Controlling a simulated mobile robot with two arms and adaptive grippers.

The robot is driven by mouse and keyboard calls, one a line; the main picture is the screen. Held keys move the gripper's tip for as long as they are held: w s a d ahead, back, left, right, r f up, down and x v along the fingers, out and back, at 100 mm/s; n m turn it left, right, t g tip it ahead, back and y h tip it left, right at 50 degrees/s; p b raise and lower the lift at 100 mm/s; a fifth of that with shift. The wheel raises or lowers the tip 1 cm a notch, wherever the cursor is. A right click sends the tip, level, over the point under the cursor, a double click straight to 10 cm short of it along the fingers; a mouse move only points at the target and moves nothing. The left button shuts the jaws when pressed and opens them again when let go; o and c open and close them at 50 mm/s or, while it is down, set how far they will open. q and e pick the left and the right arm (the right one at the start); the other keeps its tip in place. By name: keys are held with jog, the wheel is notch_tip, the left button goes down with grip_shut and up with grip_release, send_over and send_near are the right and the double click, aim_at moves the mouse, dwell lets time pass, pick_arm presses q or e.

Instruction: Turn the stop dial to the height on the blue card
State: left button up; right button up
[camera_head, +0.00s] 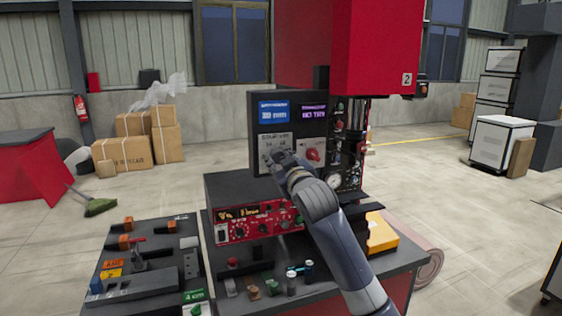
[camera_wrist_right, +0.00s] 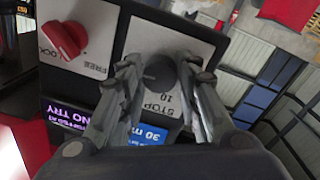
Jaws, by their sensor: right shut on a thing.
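The stop dial (camera_wrist_right: 159,74) is a dark grey round knob on a light plate (camera_wrist_right: 160,39) marked STOP, with a 10 readable beside it. My right gripper (camera_wrist_right: 158,80) has its two fingers on either side of the dial and is shut on it. The dial's pointer setting cannot be read. The blue card (camera_head: 273,112) shows on the dark panel (camera_head: 257,165) above the dial plate and seems to read 30 mm; it is partly seen in the right wrist view (camera_wrist_right: 148,135). In the head view my right gripper (camera_head: 281,159) covers the dial. My left gripper is not in view.
A red knob (camera_wrist_right: 63,40) on a LOCK/FREE plate sits beside the dial. A purple sign (camera_head: 314,112) reads NO TRY. A red control unit (camera_head: 258,222) stands below, with a tool board (camera_head: 145,262) at left and a yellow box (camera_head: 381,232) at right.

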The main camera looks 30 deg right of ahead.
jog(key=shift+m, duration=0.7)
jog(key=o, duration=1.1)
jog(key=shift+c, duration=0.2)
jog(key=v, duration=1.2)
jog(key=shift+w, duration=0.1)
